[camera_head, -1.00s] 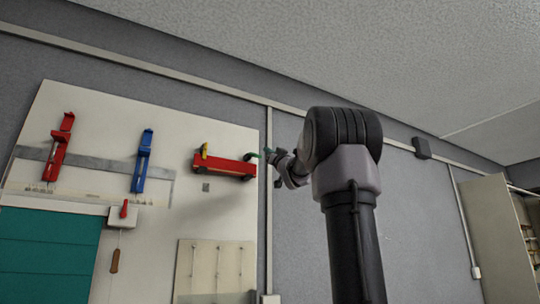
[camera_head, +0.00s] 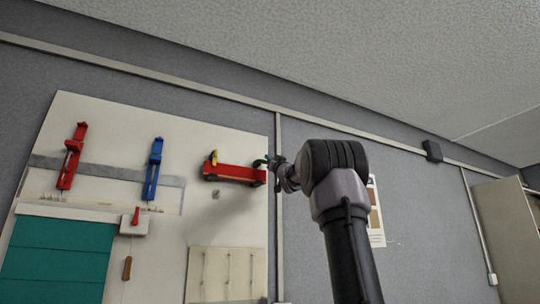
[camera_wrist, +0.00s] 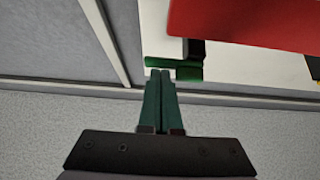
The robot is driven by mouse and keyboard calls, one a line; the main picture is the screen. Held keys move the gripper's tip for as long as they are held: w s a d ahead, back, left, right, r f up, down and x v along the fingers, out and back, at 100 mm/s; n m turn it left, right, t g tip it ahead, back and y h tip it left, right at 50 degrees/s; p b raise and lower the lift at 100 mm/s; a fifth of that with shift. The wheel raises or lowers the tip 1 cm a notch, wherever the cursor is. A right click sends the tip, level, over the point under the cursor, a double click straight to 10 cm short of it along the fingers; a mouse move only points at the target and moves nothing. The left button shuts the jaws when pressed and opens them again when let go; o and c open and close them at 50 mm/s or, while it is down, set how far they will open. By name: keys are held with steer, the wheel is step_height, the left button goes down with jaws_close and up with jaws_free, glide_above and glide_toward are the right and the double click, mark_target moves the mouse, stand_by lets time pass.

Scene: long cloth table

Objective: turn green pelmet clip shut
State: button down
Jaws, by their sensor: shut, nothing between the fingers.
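The green pelmet clip (camera_head: 257,163) is at the right end of the red pelmet (camera_head: 230,172) on the wall board. In the wrist view the green clip (camera_wrist: 188,72) shows as a short bar with a block beside a dark mount, at the edge of the red pelmet (camera_wrist: 245,22). My gripper (camera_wrist: 160,72) has its two dark green fingers shut together and empty. Their tips overlap the clip's bar in the wrist view; I cannot tell whether they touch it. In the head view my gripper (camera_head: 267,158) is small and partly hidden by my wrist.
A yellow clip (camera_head: 213,157) is at the pelmet's left end. Red (camera_head: 71,157) and blue (camera_head: 153,170) fixtures hang further left on the board. A vertical trunking strip (camera_head: 279,215) runs just right of the board. The ceiling (camera_head: 350,60) is above.

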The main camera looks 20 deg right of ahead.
steer(key=shift+f, duration=0.3)
